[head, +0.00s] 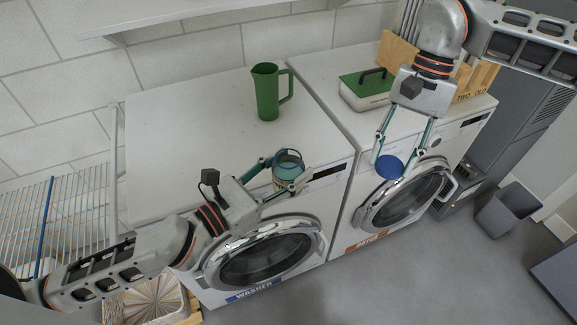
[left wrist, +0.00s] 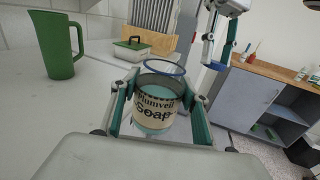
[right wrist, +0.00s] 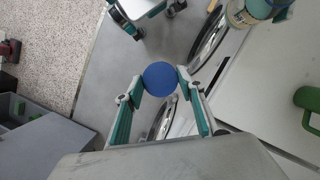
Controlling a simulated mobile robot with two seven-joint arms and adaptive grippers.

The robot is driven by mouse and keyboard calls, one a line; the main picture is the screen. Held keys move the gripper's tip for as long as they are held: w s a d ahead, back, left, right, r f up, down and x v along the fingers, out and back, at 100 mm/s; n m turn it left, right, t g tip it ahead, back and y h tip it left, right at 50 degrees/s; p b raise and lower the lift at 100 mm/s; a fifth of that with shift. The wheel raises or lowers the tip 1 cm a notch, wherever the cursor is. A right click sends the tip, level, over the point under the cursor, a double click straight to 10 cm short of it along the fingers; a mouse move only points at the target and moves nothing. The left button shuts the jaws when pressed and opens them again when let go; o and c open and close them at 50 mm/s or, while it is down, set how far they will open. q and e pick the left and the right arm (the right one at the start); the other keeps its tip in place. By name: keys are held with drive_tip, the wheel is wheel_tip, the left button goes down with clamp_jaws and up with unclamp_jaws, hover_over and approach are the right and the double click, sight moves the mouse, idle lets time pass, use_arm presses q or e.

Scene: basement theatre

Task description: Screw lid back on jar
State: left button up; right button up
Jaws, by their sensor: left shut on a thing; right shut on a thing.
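A soap jar (left wrist: 157,103) with a cream label and a blue rim at its open top is between the fingers of my left gripper (head: 278,176). My left gripper is shut on it, near the front edge of the washer (head: 180,140); it also shows in the head view (head: 287,170). My right gripper (head: 394,158) points down and is shut on a round blue lid (head: 390,167). The lid also shows between the fingertips in the right wrist view (right wrist: 160,78). The lid is in front of the right machine, apart from the jar and to its right.
A green pitcher (head: 267,92) stands on the washer behind the jar. A white box with a green lid (head: 365,88) and a wooden crate (head: 478,80) are on the right machine (head: 335,125). A grey bin (head: 508,210) stands on the floor at right.

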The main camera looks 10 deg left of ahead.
drive_tip(key=a+r+m, duration=0.4)
drive_tip(key=a+r, duration=0.2)
drive_tip(key=a, duration=0.5)
wheel_tip(320, 180, up, 4)
drive_tip(key=m+t+y, duration=0.1)
drive_tip(key=m+t, duration=0.1)
drive_tip(key=m, duration=0.2)
hover_over(287, 153)
drive_tip(key=shift+w+d+r, duration=0.1)
drive_tip(key=shift+w+d, duration=0.1)
drive_tip(key=shift+d, duration=0.15)
drive_tip(key=shift+d+x, duration=0.2)
drive_tip(key=shift+x, duration=0.75)
drive_tip(key=shift+d+x, duration=0.2)
drive_tip(key=shift+x, duration=0.8)
drive_tip(key=shift+w+g, duration=0.15)
drive_tip(key=shift+g, duration=0.15)
drive_tip(key=shift+f, duration=1)
drive_tip(key=shift+f, duration=0.5)
